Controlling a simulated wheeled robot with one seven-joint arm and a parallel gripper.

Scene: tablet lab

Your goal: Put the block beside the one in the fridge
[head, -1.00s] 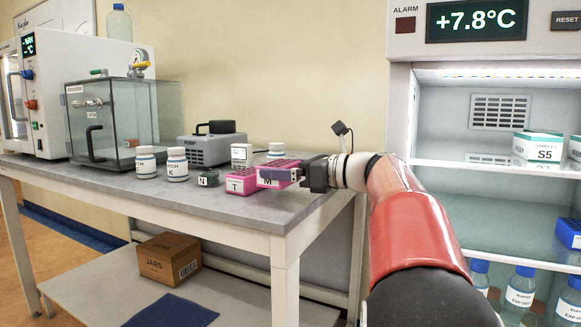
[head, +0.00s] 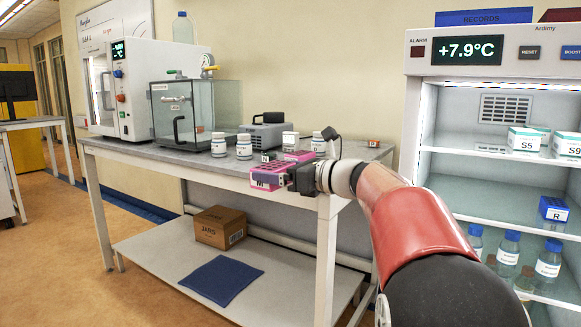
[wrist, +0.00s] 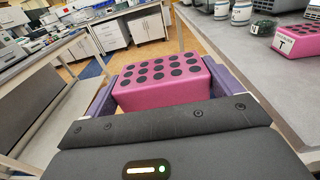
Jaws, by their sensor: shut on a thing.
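My gripper (head: 284,180) is shut on a pink block (head: 266,178) marked M, with dark round wells on top. It holds the block in front of the table's front edge, near its right end. The wrist view shows the held block (wrist: 160,82) level between the purple fingers. The open-fronted fridge (head: 413,160) stands at the right. Inside it, a blue block marked R (head: 553,209) sits on the middle shelf (head: 460,195), toward the right.
Another pink block marked T (wrist: 298,42) stays on the table (head: 200,158) among several white bottles. White boxes S5 (head: 524,140) and S9 (head: 567,144) stand on the fridge's upper shelf. Bottles (head: 508,250) fill the space below. The middle shelf left of R is clear.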

